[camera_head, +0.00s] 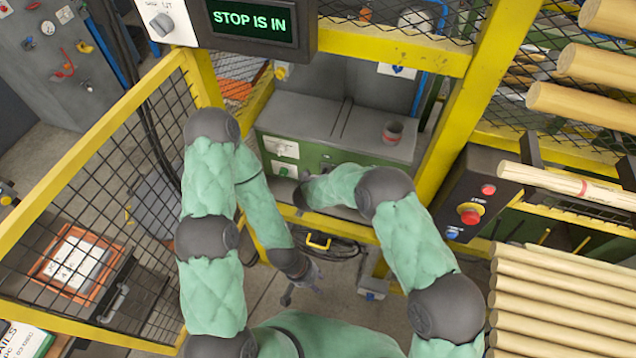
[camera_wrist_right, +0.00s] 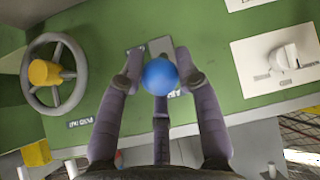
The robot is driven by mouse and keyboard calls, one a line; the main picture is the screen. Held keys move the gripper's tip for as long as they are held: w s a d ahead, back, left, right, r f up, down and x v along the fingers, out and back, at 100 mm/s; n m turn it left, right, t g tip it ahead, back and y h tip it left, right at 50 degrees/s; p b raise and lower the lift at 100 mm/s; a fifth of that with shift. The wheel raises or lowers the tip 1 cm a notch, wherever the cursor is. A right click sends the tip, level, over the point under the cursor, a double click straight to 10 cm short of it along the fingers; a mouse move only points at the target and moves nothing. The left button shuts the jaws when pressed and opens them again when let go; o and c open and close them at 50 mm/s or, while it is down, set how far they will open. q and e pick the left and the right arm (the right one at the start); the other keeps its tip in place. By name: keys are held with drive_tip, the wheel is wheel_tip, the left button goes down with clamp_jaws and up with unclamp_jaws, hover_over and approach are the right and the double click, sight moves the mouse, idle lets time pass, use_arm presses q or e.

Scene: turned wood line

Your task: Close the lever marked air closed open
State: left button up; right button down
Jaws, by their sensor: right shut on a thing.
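The lever shows in the right wrist view as a round blue knob (camera_wrist_right: 160,77) in front of a green panel (camera_wrist_right: 215,65). My right gripper (camera_wrist_right: 160,80) is shut on this knob, with fingers at both sides and one below. Part of a dark label shows beside the knob, its text mostly hidden by the fingers. The lever's shaft is hidden behind the knob. In the head view my right forearm reaches to the green machine front, and the knob is not visible there. My left gripper (camera_head: 301,284) hangs empty below the machine, fingers spread.
A handwheel (camera_wrist_right: 50,73) with a yellow hub is left of the knob, and a white rotary switch (camera_wrist_right: 283,58) right. A screen (camera_head: 251,18) reads "STOP IS IN". A red stop button (camera_head: 470,213) is on the right box. Yellow frame posts (camera_head: 480,90) flank the opening.

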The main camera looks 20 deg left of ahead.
drive_tip(key=shift+w+r+p, duration=0.45)
drive_tip(key=shift+r, duration=0.3)
drive_tip(key=shift+w+r, duration=0.2)
drive_tip(key=c, duration=1.1)
unclamp_jaws()
drive_tip(key=shift+o, duration=1)
drive_tip(key=shift+f, duration=0.25)
drive_tip(key=shift+s, duration=0.1)
